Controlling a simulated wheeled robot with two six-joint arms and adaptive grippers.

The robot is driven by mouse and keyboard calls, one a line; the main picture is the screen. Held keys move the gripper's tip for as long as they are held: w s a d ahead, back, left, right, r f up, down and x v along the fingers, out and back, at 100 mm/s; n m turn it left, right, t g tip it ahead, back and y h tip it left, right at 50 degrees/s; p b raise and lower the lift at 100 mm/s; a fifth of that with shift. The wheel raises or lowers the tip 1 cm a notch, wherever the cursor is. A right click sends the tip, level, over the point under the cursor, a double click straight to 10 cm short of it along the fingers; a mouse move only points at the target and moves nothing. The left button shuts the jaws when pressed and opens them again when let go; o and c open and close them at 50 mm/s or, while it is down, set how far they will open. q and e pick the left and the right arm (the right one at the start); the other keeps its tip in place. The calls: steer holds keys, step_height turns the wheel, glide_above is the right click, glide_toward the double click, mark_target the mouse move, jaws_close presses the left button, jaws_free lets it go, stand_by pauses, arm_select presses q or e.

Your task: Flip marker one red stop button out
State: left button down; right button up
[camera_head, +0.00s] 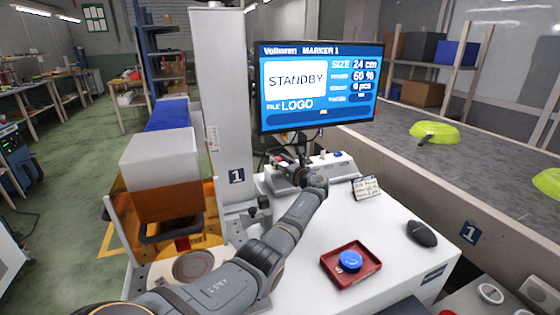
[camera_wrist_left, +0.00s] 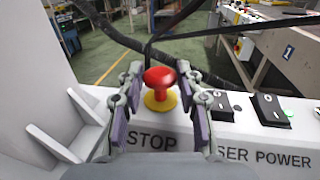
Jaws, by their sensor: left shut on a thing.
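The red stop button (camera_wrist_left: 160,77) has a mushroom cap on a yellow base. It stands on the white control panel (camera_wrist_left: 225,142) above the word STOP in the left wrist view. My left gripper (camera_wrist_left: 160,92) has one finger on each side of it and is shut on it. In the head view my left gripper (camera_head: 301,163) is at the panel below the screen, and the red button is hidden there. The marker one screen (camera_head: 318,85) reads STANDBY. My right gripper is not in view.
Black switches (camera_wrist_left: 270,110) sit right of the button, one beside a green light. On the white table are a red tray (camera_head: 330,262) with a blue knob (camera_head: 350,261), a black mouse (camera_head: 421,233) and a small card (camera_head: 366,188). A conveyor (camera_head: 480,160) with green pans runs at the right.

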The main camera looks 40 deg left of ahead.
arm_select(q)
steer(key=shift+r, duration=0.25)
steer(key=c, duration=0.9)
jaws_free()
steer(key=shift+c, duration=0.2)
steer(key=shift+o, duration=0.5)
steer(key=shift+d+f, duration=0.1)
steer(key=v, duration=0.7)
steer(key=shift+d, duration=0.1)
steer(key=shift+s, duration=0.1)
steer(key=shift+d, duration=0.1)
